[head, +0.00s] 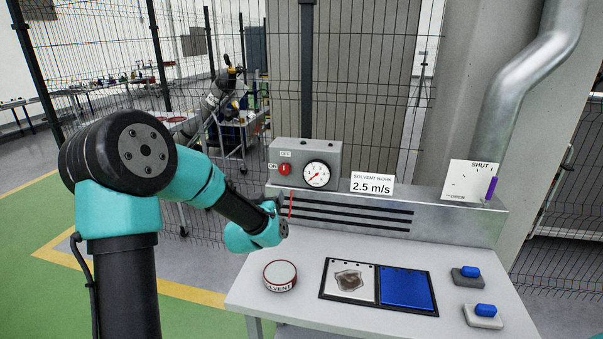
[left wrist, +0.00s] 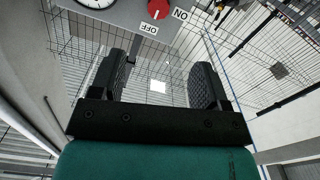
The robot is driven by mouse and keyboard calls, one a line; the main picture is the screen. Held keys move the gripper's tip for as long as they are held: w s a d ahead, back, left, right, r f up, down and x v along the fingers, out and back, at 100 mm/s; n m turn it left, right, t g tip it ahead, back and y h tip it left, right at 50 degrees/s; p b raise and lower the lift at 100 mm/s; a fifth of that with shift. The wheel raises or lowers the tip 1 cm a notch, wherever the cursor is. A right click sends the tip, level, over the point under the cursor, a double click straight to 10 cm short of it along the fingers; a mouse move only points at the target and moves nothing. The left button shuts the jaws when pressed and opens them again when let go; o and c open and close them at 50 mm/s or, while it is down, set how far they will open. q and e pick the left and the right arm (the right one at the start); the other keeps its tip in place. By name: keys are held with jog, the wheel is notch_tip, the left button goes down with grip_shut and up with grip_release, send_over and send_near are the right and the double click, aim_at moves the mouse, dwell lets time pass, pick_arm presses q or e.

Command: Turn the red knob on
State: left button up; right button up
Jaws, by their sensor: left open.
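The red knob (head: 284,169) is on the front of a grey box (head: 330,153) at the back left of the bench. Its white mark is upright, towards the OFF label above it; the ON label is to its left. In the left wrist view the knob (left wrist: 158,8) is at the top edge, beyond the fingertips, with its mark towards OFF. My left gripper (left wrist: 160,78) is open and empty, its two dark fingers apart. My right gripper is out of view.
A round gauge (head: 317,175) is right of the knob. A slotted metal duct (head: 450,214) runs along the bench's back, with a 2.5 m/s sign and a SHUT plate (head: 468,180) with a purple handle. A SOLVENT tin (head: 280,276), a tray and blue-topped blocks are on the bench.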

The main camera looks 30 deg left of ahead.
aim_at(284, 172)
pick_arm(q)
jog(key=shift+r, duration=0.15)
jog(key=shift+w, duration=0.1)
jog(key=x, duration=1.7)
jog(key=shift+w+r, duration=0.15)
jog(key=shift+r, duration=0.05)
jog(key=shift+c, duration=0.2)
jog(key=c, duration=0.9)
